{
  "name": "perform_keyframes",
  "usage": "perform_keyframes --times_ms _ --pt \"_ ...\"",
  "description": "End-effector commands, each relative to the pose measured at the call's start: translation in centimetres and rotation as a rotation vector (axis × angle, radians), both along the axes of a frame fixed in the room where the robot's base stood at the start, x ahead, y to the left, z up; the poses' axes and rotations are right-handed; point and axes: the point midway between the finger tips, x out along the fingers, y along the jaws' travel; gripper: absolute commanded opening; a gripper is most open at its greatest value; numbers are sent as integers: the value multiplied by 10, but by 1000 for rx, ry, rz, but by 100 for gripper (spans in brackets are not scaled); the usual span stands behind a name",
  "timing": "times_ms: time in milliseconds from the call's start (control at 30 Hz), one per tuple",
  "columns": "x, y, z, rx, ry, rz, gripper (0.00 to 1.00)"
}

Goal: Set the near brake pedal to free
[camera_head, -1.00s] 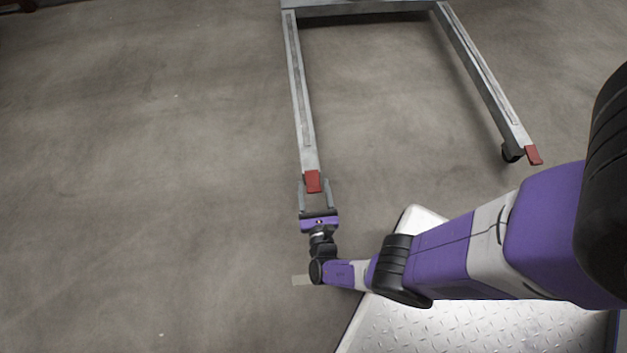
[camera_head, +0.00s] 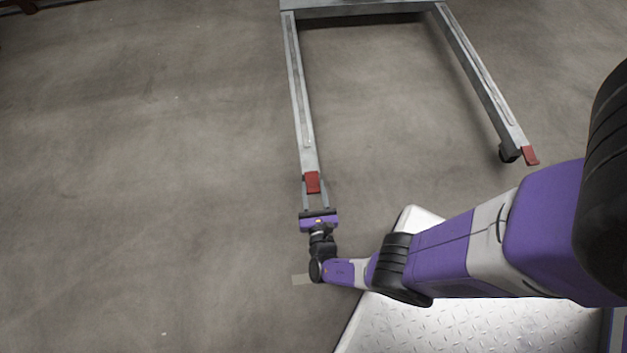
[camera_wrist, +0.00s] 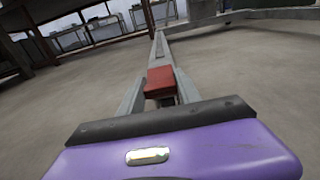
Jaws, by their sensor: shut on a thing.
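The near brake pedal (camera_head: 312,182) is a small red block at the near end of the left steel leg of a frame. My gripper (camera_head: 314,190) reaches it from the front, with one finger on each side. In the wrist view the red pedal (camera_wrist: 160,80) sits between the two grey fingers, and my gripper (camera_wrist: 159,90) is shut on it. The pedal's underside and the wheel below it are mostly hidden. A second red pedal (camera_head: 530,155) is on the right leg, apart from my gripper.
The steel frame's left leg (camera_head: 298,90) and right leg (camera_head: 482,75) run back to a crossbar (camera_head: 365,8). Concrete floor (camera_head: 150,180) is clear to the left and between the legs. A diamond-plate platform (camera_head: 470,325) lies at the lower right.

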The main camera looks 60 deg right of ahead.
Motion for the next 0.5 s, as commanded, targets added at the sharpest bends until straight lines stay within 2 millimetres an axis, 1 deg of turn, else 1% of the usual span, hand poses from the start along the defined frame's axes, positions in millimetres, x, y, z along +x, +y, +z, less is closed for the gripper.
perform_keyframes --times_ms 33,500 --pt "0 0 8 17 14 0 0" --pt "1 -2 30 241 185 -1 0"
